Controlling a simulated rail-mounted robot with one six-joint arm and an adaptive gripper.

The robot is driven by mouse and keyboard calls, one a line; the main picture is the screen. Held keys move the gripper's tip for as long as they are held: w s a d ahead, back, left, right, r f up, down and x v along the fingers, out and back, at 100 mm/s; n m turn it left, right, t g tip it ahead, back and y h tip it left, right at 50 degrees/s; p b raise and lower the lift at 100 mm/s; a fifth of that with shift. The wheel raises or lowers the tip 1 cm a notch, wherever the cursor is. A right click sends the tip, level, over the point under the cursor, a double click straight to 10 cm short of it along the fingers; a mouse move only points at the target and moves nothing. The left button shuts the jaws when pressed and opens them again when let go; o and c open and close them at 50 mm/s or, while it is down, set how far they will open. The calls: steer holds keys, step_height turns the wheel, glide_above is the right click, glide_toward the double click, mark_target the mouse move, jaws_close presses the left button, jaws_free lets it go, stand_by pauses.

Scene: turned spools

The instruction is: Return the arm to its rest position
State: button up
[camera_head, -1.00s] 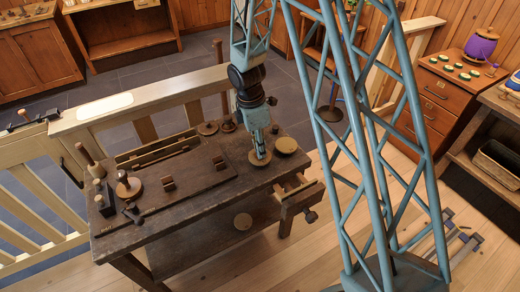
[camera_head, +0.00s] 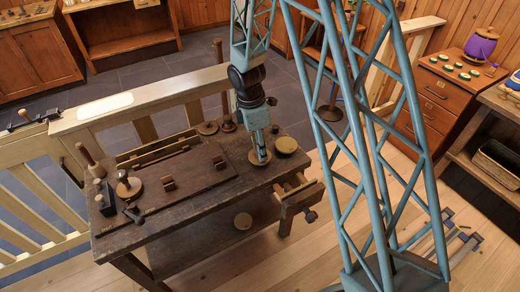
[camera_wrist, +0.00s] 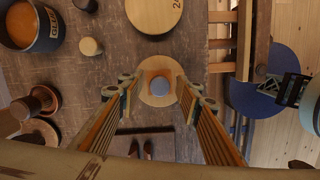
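My gripper (camera_wrist: 158,92) points down over the workbench (camera_head: 190,205), near its right end. In the wrist view its two fingers stand apart, with clear space between them. Between and below the fingertips is a turned spool (camera_wrist: 147,99), with a pale round wooden base and a blue-grey top at its middle. The fingers do not appear to press on it. In the head view the gripper (camera_head: 260,157) hides most of this spool, and only its round base shows. My arm reaches down from above to the bench.
A pale round disc (camera_head: 286,145), marked 24 in the wrist view (camera_wrist: 154,12), lies close by. A glue pot (camera_wrist: 30,27) stands at upper left there. A wooden rail (camera_head: 165,95) runs behind.

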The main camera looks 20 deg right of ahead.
steer(key=o, duration=0.4)
steer(key=shift+r, duration=0.15)
steer(key=shift+r+p, duration=3.2)
steer(key=shift+r, duration=0.7)
